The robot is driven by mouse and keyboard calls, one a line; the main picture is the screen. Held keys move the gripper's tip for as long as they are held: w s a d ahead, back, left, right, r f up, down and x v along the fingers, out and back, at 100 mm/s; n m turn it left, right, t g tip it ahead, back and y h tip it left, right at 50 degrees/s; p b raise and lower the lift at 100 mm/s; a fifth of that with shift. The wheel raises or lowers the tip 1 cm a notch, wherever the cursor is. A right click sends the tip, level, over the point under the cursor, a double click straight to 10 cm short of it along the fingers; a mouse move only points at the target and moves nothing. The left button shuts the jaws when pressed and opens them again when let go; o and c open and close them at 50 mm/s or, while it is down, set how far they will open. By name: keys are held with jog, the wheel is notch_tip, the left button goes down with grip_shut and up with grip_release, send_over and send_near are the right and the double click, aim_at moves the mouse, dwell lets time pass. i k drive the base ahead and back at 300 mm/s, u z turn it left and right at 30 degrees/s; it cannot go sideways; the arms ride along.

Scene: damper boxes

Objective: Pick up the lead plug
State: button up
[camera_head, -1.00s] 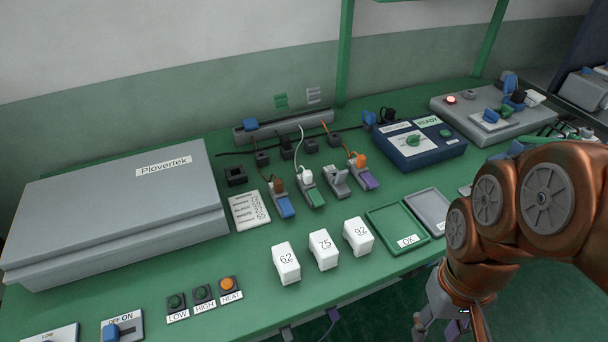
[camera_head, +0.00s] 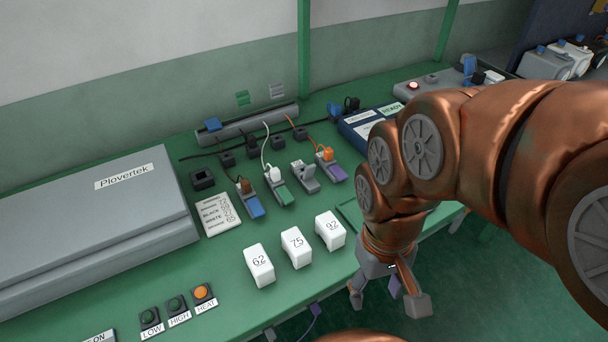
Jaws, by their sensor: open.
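Which item is the lead plug I cannot tell for sure. A purple plug-like piece (camera_head: 315,309) with a thin purple cord hangs at the bench's front edge. On the bench, coloured plugs sit on small bases: a brown one (camera_head: 244,186), a white one (camera_head: 272,174) and an orange one (camera_head: 325,153), each with a lead. My gripper (camera_head: 386,304) is open, pointing down just beyond the bench's front edge, right of the purple piece and apart from it. A small purple patch (camera_head: 394,287) shows by its fingers; what it belongs to is unclear.
White blocks (camera_head: 296,247) marked 62, 75 and 92 stand near the front edge. A grey Plovertek case (camera_head: 90,215) fills the left. Low, High and Heat buttons (camera_head: 177,306) sit at front left. My arm hides the bench's right part, including most of the green tray (camera_head: 349,214).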

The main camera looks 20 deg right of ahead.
aim_at(251, 139)
jog(key=u, duration=2.95)
jog(key=k, duration=0.55)
jog(key=z, duration=1.25)
jog(key=i, duration=0.45)
jog(key=u, duration=0.05)
